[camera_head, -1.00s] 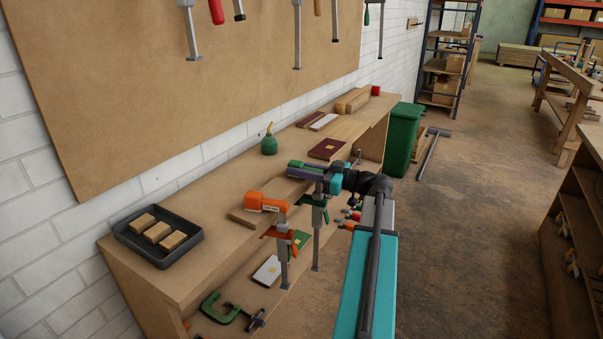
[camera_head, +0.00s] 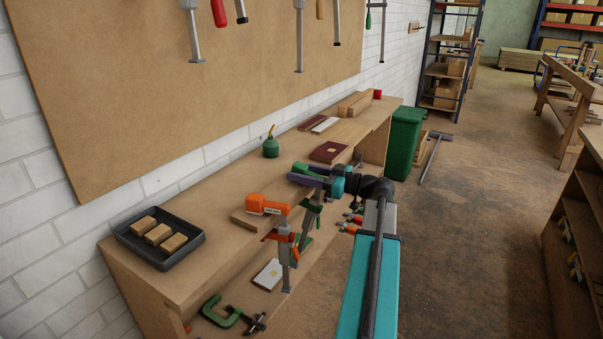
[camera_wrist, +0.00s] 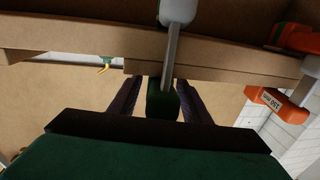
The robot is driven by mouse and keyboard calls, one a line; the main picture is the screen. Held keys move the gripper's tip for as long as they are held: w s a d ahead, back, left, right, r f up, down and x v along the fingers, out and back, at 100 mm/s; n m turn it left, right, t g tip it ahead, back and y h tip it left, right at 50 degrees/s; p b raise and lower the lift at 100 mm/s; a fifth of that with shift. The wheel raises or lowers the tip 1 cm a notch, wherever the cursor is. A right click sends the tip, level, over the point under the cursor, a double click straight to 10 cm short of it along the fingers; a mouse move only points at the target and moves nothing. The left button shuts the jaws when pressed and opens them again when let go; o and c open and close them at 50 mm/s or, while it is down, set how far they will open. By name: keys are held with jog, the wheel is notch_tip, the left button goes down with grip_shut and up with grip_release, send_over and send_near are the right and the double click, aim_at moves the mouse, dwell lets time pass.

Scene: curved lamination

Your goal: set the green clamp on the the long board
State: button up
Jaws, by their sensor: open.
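The green clamp (camera_head: 313,208) stands at the front edge of the bench, right of the orange clamp (camera_head: 268,206). Its bar hangs down past the edge and leans slightly. My gripper (camera_head: 304,175) is open, with its purple fingers on either side of the clamp's green head. In the wrist view the green head (camera_wrist: 162,103) lies between the dark fingers, and the grey bar (camera_wrist: 172,60) crosses the wooden edge. The long board (camera_head: 241,218) lies along the bench front, its end showing under the orange clamp. Whether the green clamp's jaws bear on it is hidden.
A black tray (camera_head: 190,255) with wooden blocks stands at the near left. A green oil can (camera_head: 270,147) and a dark red book (camera_head: 329,152) sit further back. A green C-clamp (camera_head: 222,312) lies on the lower shelf.

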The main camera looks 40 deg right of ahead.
jog(key=v, duration=1.3)
jog(key=shift+s, duration=0.4)
jog(key=shift+s+d, duration=0.1)
